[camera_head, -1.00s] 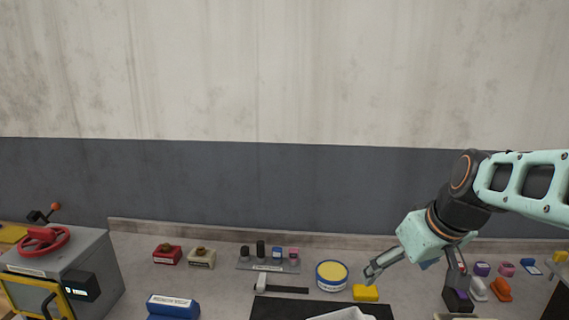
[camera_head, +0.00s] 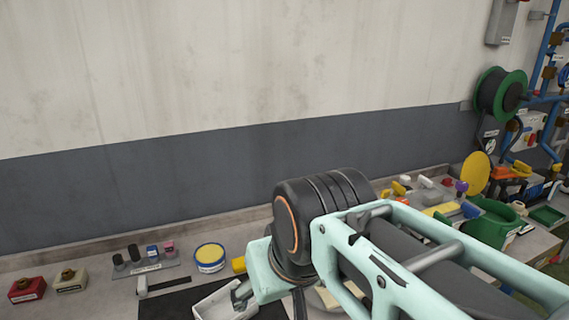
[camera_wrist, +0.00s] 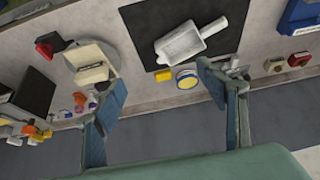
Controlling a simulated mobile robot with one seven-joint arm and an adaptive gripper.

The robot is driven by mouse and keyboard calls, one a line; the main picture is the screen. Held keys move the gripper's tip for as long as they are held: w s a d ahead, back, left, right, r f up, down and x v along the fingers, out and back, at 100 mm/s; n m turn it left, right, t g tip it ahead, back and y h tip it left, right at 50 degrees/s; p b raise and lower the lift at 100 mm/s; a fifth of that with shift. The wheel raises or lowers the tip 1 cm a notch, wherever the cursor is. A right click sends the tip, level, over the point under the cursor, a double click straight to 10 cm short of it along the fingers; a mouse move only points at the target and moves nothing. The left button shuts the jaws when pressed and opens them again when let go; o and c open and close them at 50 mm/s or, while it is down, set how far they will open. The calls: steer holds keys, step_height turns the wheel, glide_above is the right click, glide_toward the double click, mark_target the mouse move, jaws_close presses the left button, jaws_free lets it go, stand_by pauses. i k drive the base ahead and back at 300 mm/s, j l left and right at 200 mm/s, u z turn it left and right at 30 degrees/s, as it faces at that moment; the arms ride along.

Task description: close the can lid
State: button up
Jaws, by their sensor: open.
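In the head view a green can (camera_head: 494,228) stands on the bench at the right. A round yellow lid (camera_head: 475,172) stands upright behind it, tilted open; whether it is hinged to the can I cannot tell. My gripper (camera_wrist: 160,80) is open and empty in the wrist view, its two fingers wide apart above the bench. In the head view it is partly hidden by my arm, well to the left of the green can. The can and lid cannot be made out in the wrist view.
A round tin with a yellow top (camera_head: 210,257), a white scoop (camera_wrist: 194,40) on a dark mat (camera_wrist: 150,58) and a yellow block (camera_head: 239,264) lie near my gripper. Several small items crowd the bench left of the can. A hose reel (camera_head: 500,95) hangs on the wall.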

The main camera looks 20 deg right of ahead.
mark_target(475, 170)
steer(key=z, duration=2.1)
steer(key=i+l, duration=0.1)
steer(key=l, duration=0.25)
steer(key=i+l+z, duration=0.15)
steer(key=l, duration=0.15)
steer(key=i+l, duration=0.1)
steer(key=l, duration=0.25)
steer(key=i+l+z, duration=0.45)
steer(key=i, duration=0.25)
steer(key=i+l+z, duration=0.15)
steer(key=i, duration=0.4)
steer(key=i+l+z, duration=0.2)
steer(key=i, duration=0.35)
steer(key=i+l+u, duration=0.1)
steer(key=i+u, duration=0.4)
steer(key=i, duration=0.6)
steer(key=i+u, duration=0.2)
steer(key=u, duration=0.15)
steer(key=i+u, duration=0.15)
steer(key=u, duration=0.25)
steer(key=i+u, duration=0.2)
steer(key=u, duration=0.15)
